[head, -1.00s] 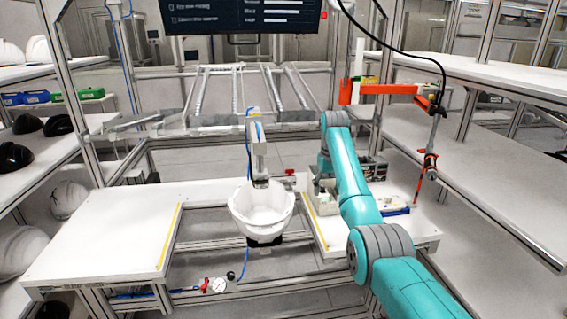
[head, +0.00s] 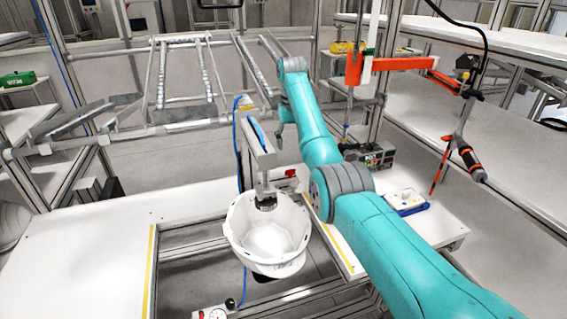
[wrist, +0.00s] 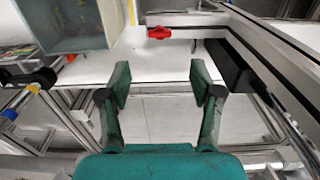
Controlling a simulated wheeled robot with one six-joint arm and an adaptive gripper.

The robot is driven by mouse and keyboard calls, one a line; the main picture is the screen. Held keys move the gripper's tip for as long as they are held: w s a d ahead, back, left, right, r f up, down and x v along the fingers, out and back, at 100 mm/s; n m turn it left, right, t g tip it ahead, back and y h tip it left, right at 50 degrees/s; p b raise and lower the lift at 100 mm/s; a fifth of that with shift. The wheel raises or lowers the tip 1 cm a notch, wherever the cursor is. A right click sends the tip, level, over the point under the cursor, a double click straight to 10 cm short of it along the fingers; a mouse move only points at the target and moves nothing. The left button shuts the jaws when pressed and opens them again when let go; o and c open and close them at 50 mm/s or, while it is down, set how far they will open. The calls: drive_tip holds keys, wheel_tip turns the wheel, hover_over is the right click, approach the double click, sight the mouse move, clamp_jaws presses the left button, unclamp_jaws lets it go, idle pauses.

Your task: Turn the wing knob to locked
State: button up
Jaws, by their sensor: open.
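The red wing knob (wrist: 159,32) shows in the wrist view, above and beyond my fingertips, beside a pale rail. Its wings look about level across the picture. In the head view a small red part (head: 291,173), apparently the knob, sits just right of the fixture's clamp head above the white helmet shell (head: 266,232). My gripper (wrist: 160,86) is open and empty, its two teal fingers apart with bare floor showing between them. It is clear of the knob.
A grey box (wrist: 66,26) stands at upper left in the wrist view, and a black block (wrist: 228,66) lies close to the right finger. In the head view, an orange arm (head: 400,65) with a hanging screwdriver stands right. The white left worktop (head: 75,245) is mostly clear.

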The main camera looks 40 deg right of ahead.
sight(290, 170)
wheel_tip(290, 170, down, 10)
drive_tip(key=shift+f, duration=0.25)
idle(0.3)
drive_tip(key=c, duration=1.1)
drive_tip(key=shift+c, duration=0.2)
